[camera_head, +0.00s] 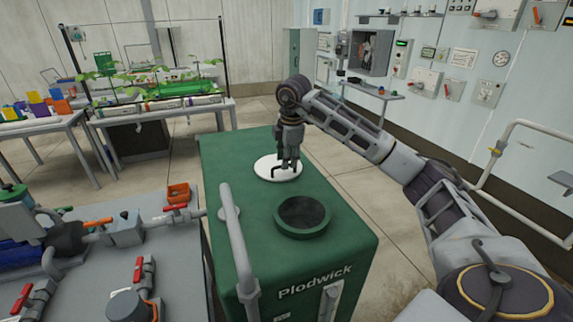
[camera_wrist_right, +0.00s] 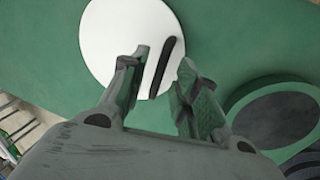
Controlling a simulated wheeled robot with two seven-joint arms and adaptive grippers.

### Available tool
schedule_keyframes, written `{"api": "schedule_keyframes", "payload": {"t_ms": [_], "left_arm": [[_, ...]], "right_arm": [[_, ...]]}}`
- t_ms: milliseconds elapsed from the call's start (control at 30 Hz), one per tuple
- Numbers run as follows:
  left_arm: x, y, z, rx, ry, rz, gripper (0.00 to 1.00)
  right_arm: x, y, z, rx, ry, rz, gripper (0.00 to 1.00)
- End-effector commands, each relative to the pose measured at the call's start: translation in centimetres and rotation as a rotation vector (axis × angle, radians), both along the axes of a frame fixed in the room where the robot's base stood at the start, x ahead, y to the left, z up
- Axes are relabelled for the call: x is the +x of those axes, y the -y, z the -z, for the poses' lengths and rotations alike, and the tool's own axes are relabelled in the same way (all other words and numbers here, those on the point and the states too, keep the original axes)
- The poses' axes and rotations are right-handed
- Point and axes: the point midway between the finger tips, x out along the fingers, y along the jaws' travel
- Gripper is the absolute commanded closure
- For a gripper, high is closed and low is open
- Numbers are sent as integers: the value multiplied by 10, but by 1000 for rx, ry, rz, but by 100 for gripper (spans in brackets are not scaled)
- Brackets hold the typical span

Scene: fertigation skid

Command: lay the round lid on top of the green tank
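The green tank (camera_head: 335,255) stands in the middle of the head view, marked "Plodwick". Its round opening (camera_head: 303,214) has a raised green rim and is uncovered; it also shows at the right of the wrist view (camera_wrist_right: 277,118). The white round lid (camera_head: 264,172) lies flat on the tank top, behind the opening. In the wrist view the lid (camera_wrist_right: 105,40) has a dark bar handle (camera_wrist_right: 162,66). My right gripper (camera_wrist_right: 160,75) is open above the lid, its fingers on either side of the handle. Contact cannot be told. My left gripper is not in view.
A grey pipe (camera_head: 235,235) runs along the tank's left side. A grey bench (camera_head: 85,250) with red-handled valves and an orange bin (camera_head: 178,194) stands at the left. Plant tables (camera_head: 160,110) are behind. A wall with panels and a yellow-marked rail (camera_head: 495,150) is at the right.

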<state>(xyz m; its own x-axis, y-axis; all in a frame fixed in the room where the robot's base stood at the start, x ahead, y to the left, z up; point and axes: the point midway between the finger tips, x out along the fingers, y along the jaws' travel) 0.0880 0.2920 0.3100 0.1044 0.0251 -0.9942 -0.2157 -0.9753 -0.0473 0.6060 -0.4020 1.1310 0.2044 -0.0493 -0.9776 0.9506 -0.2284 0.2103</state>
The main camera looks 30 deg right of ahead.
Motion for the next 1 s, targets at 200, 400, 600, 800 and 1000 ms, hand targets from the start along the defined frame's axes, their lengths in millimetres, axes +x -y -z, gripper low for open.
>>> {"api": "schedule_keyframes", "payload": {"t_ms": [200, 400, 600, 800, 1000], "left_arm": [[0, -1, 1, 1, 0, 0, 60], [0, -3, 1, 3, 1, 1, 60], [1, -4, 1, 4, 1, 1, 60], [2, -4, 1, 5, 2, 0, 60], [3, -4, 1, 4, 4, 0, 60]], "right_arm": [[-6, -2, -33, 1, 2, -1, 69], [-12, -3, -59, 1, 1, 0, 69], [-16, -4, -76, 1, -1, 0, 69], [-17, -4, -83, 0, -1, 0, 69], [-17, -4, -83, 0, -1, 0, 69]]}}
